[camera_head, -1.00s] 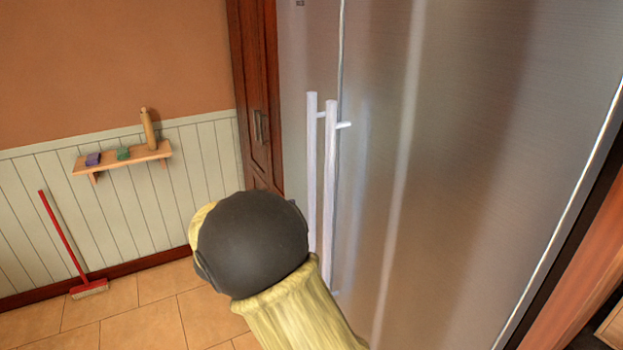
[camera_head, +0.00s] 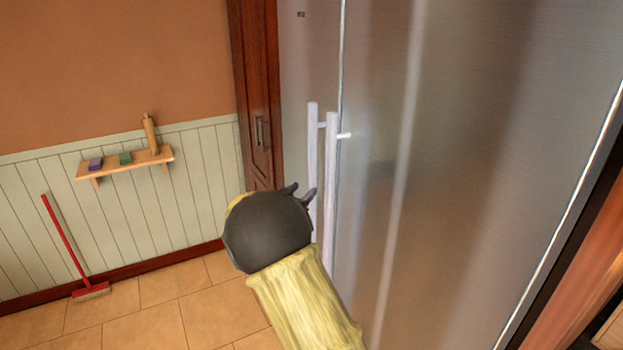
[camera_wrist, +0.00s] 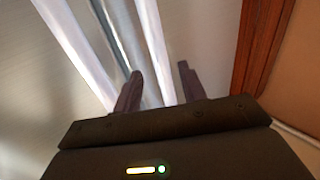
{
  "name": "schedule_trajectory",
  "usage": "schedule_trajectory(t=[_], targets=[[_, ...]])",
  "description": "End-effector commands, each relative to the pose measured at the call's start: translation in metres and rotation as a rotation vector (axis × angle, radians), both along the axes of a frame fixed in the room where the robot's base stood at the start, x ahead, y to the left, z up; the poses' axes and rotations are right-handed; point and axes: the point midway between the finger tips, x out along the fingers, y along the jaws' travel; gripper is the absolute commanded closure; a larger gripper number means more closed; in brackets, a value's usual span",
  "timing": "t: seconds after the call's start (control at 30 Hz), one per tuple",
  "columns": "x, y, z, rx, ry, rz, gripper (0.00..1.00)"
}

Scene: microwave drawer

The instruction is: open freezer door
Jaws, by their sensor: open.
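A steel fridge-freezer (camera_head: 460,150) has two tall doors, both shut, meeting at a vertical seam. The left door's white bar handle (camera_head: 313,150) and the right door's handle (camera_head: 331,180) stand side by side at the seam. My gripper (camera_head: 301,192) is beside the left handle, its fingers open. In the wrist view, the left handle (camera_wrist: 154,50) runs through the gap between the fingers of my gripper (camera_wrist: 160,85); the right handle (camera_wrist: 75,45) lies outside them. Whether the fingers touch the handle I cannot tell. My arm hides the lower ends of the handles.
A dark wooden cabinet (camera_head: 258,90) stands directly left of the fridge. A wall shelf (camera_head: 125,165) with small items and a red broom (camera_head: 65,240) are further left. The tiled floor (camera_head: 150,325) at left is clear.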

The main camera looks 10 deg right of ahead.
Motion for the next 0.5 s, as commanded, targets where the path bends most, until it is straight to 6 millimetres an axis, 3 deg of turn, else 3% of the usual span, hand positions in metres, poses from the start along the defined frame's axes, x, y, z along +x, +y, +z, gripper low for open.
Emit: schedule_trajectory(t=[0.3, 0.5], targets=[[0.042, -0.033, 0.002, -0.001, -0.001, -0.001, 0.59], [0.052, -0.040, 0.000, -0.001, -0.001, 0.002, 0.59]])
